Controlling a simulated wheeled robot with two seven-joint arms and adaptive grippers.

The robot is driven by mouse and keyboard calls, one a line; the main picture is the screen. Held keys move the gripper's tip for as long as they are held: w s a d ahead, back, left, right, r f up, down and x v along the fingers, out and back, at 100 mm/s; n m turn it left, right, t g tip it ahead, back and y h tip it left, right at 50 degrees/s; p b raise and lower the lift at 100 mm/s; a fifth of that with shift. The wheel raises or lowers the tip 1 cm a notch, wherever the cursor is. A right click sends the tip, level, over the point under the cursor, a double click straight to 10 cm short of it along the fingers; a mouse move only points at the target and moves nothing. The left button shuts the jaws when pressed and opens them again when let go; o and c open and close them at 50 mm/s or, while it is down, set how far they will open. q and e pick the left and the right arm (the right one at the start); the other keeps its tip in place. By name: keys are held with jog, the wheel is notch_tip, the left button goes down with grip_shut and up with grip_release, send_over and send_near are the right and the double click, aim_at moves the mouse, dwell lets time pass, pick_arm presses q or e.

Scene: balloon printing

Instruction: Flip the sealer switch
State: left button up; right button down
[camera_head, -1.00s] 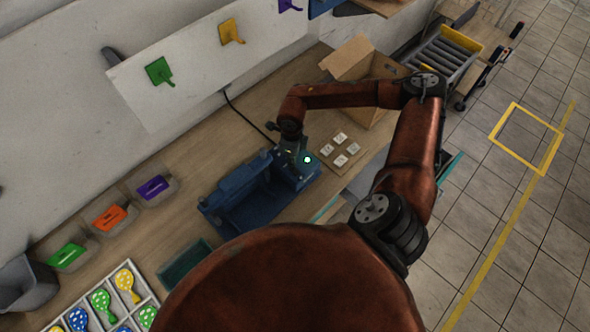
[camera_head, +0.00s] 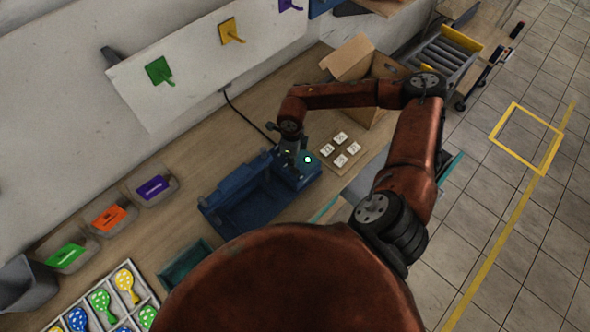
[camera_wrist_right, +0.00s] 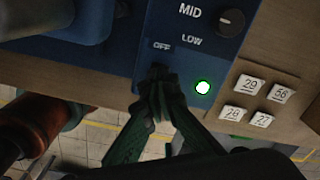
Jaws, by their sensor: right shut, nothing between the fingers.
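The blue sealer (camera_head: 245,198) stands on the wooden bench in the head view. Its control panel (camera_wrist_right: 205,45) shows in the right wrist view with a black knob, the words MID, LOW and OFF, and a lit green light (camera_wrist_right: 203,87). My right gripper (camera_wrist_right: 158,80) is shut and empty, its fingertips at the panel just below the OFF label. The switch itself is hidden behind the fingertips, and I cannot tell whether they touch it. In the head view the right gripper (camera_head: 292,160) points down at the sealer's right end, beside the lit light (camera_head: 308,160). My left gripper is out of view.
Numbered white tiles (camera_head: 341,149) lie on a board right of the sealer. An open cardboard box (camera_head: 352,58) stands behind. Bins with coloured labels (camera_head: 108,216) and a tray of patterned balloon shapes (camera_head: 98,310) are at the left. A green tray (camera_head: 186,262) sits near the bench front.

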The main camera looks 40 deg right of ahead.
jog(key=shift+f+b, duration=0.75)
jog(key=shift+f, duration=0.2)
dwell(0.4)
jog(key=shift+r+p, duration=1.8)
jog(key=shift+r, duration=1.75)
